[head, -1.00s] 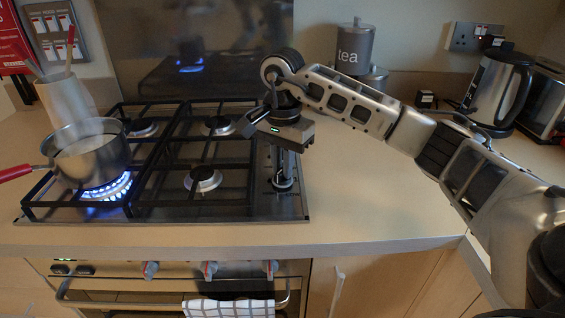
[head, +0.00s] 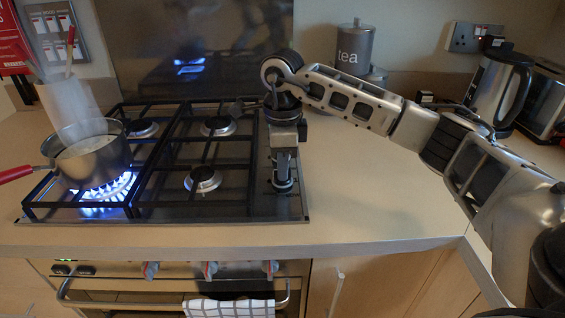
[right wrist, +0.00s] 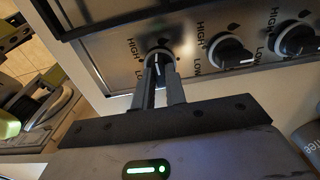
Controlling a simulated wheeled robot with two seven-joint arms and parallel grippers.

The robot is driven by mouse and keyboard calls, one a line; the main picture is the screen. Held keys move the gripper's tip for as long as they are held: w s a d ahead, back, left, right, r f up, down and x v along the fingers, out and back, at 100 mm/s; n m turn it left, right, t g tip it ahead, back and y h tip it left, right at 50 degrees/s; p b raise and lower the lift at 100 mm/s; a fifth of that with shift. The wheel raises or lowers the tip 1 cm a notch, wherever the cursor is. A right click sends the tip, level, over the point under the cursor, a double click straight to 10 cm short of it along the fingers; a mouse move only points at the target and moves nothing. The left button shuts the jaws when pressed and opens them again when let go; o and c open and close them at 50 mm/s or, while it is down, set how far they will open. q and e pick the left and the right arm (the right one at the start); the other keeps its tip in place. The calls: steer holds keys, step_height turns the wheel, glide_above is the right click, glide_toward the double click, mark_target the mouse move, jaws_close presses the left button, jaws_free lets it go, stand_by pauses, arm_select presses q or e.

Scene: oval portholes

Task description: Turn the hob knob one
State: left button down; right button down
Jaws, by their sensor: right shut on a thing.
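The hob (head: 235,214) has a strip of knobs along its right side. My right gripper (head: 283,186) points down onto this strip, at its near end. In the right wrist view its fingers (right wrist: 160,80) are shut on a dark hob knob (right wrist: 158,58), one on each side. HIGH and LOW labels and a white mark show around this knob; its exact angle is partly hidden by the fingers. Two other knobs, a middle one (right wrist: 230,52) and a right one (right wrist: 298,40), stand free beside it. My left gripper is out of view.
A steel pan (head: 92,160) with a red handle stands over a lit blue flame (head: 105,190) at the front left, with steam above. Black grates (head: 160,165) lie left of my gripper.

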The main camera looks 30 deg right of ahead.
steer(key=m, duration=0.5)
steer(key=shift+m, duration=0.3)
steer(key=m+p, duration=0.1)
steer(key=m, duration=0.3)
steer(key=shift+m, duration=0.3)
steer(key=m, duration=0.5)
steer(key=shift+m+p, duration=0.35)
steer(key=shift+m, duration=0.05)
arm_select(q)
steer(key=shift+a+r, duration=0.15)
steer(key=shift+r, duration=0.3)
arm_select(e)
steer(key=shift+m, duration=1)
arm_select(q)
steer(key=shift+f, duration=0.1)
arm_select(e)
steer(key=c, duration=1.4)
jaws_free()
steer(key=shift+c, duration=0.2)
